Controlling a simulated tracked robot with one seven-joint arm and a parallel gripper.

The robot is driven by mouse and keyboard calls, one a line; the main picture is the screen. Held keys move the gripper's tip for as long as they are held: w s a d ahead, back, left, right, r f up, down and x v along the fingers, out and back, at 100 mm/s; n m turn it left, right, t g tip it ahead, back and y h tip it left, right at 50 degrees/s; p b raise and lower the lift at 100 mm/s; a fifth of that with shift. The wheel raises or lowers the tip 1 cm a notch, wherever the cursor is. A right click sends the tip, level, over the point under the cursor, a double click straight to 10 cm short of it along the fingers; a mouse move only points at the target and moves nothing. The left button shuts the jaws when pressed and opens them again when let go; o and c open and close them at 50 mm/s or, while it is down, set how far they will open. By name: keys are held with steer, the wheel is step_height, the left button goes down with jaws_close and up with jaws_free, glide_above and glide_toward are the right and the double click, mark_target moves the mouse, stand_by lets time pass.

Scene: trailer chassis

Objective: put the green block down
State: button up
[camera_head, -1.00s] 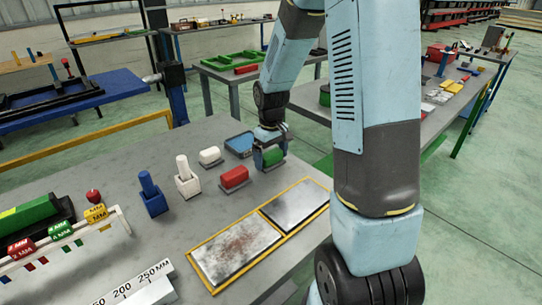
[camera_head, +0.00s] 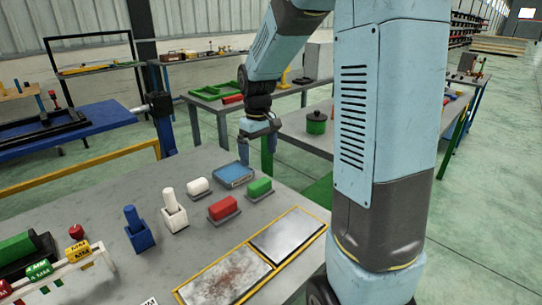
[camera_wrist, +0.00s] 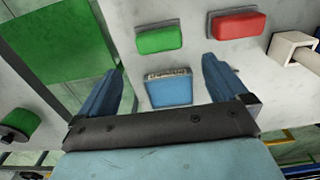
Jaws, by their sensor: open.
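The green block (camera_head: 259,187) rests on the grey table beside the red block (camera_head: 222,208), with a thin dark base under it. In the wrist view the green block (camera_wrist: 159,38) lies beyond my fingertips, apart from them, and the red block (camera_wrist: 238,25) is to its right. My gripper (camera_head: 259,135) is raised near the table's far edge, above and behind the green block. In the wrist view my gripper (camera_wrist: 164,88) has its two fingers spread wide with nothing held between them.
A blue holder (camera_head: 139,232) and a white holder (camera_head: 174,215) are to the left. Yellow-framed metal plates (camera_head: 288,236) lie in front. Bare table surrounds the blocks.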

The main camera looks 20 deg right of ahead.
steer(key=s+r+m+t, duration=0.2)
steer(key=s+r, duration=0.4)
steer(key=s, duration=0.5)
steer(key=s+r+m+t, duration=0.2)
steer(key=s+r, duration=0.4)
steer(key=s, duration=0.6)
steer(key=shift+s+r+t, duration=0.3)
steer(key=shift+t, duration=0.5)
steer(key=n+g, duration=0.4)
steer(key=g, duration=0.2)
glide_above(259, 182)
step_height(259, 182, down, 12)
step_height(259, 182, down, 13)
steer(key=shift+s+f, duration=0.1)
steer(key=shift+f, duration=0.05)
